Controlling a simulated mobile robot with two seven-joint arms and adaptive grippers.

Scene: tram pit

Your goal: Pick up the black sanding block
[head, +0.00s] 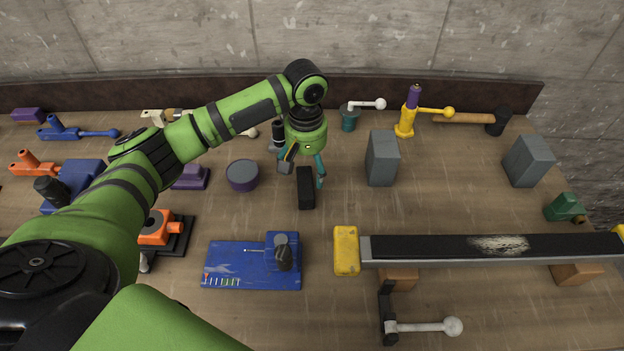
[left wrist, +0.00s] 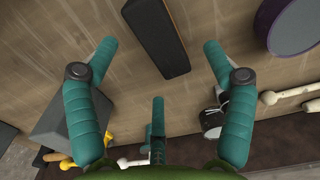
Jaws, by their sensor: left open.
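The black sanding block (head: 306,190) lies on the wooden bench, near the middle of the head view. It is a dark, narrow block. In the left wrist view the block (left wrist: 156,38) lies ahead of the fingers, between their lines and apart from them. My left gripper (head: 303,172) is open and empty, pointing down over the far end of the block. Its teal fingers (left wrist: 160,55) are spread wide in the left wrist view. My right gripper is not in view.
A purple-rimmed round tin (head: 242,175) stands left of the block, a grey block (head: 382,158) right. A blue mat (head: 225,270) lies nearer, beside a yellow-ended black bar (head: 480,247). Dark cylinder (head: 278,133) stands behind the gripper. Bare bench surrounds the sanding block.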

